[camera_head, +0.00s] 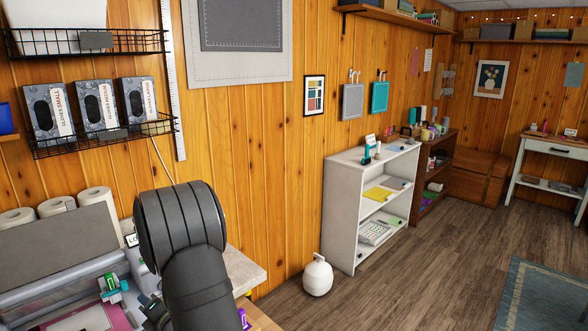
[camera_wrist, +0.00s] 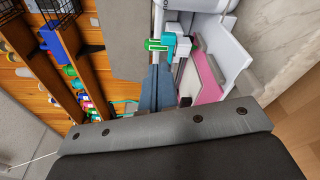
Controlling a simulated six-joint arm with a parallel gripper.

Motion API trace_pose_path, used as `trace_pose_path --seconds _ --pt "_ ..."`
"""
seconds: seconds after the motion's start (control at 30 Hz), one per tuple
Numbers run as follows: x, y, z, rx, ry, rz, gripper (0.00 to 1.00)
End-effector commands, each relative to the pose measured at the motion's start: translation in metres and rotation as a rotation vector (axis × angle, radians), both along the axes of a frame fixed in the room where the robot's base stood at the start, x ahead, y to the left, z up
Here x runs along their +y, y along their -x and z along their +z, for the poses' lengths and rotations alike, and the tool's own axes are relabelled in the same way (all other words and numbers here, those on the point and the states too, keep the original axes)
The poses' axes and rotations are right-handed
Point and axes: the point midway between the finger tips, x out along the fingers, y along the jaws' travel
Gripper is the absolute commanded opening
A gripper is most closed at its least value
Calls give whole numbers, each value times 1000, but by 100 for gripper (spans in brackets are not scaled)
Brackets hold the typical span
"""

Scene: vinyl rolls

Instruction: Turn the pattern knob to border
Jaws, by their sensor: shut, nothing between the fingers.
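I cannot make out the pattern knob in either view; my arm covers part of the machine in the head view. The cutting machine (camera_head: 62,293) stands at lower left, with a grey lid, a teal carriage (camera_head: 112,286) with a green part, and a pink mat (camera_head: 85,320). In the wrist view the teal carriage (camera_wrist: 178,46) and pink mat (camera_wrist: 207,76) lie just beyond my gripper (camera_wrist: 160,70). My gripper's fingers are together and hold nothing. Whether they touch anything is unclear.
White rolls (camera_head: 97,202) stand behind the machine. A pale worktop (camera_head: 243,270) shows right of my arm. A white shelf (camera_head: 341,215) and a white tank (camera_head: 317,275) stand farther right; the floor there is open.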

Motion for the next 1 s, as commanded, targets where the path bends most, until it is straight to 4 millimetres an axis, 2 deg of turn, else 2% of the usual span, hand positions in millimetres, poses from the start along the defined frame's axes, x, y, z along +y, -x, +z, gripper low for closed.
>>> trace_pose_path --seconds 0.1,0.3,0.6,0.77,1.0 --pt "-14 -21 -11 -147 97 -33 0" --pt "-37 -49 -25 -367 255 -79 0" --pt "-56 -71 -38 -546 400 -120 0" --pt "-57 -76 -39 -575 422 -125 0" --pt "-40 -92 -39 -577 422 -125 0"
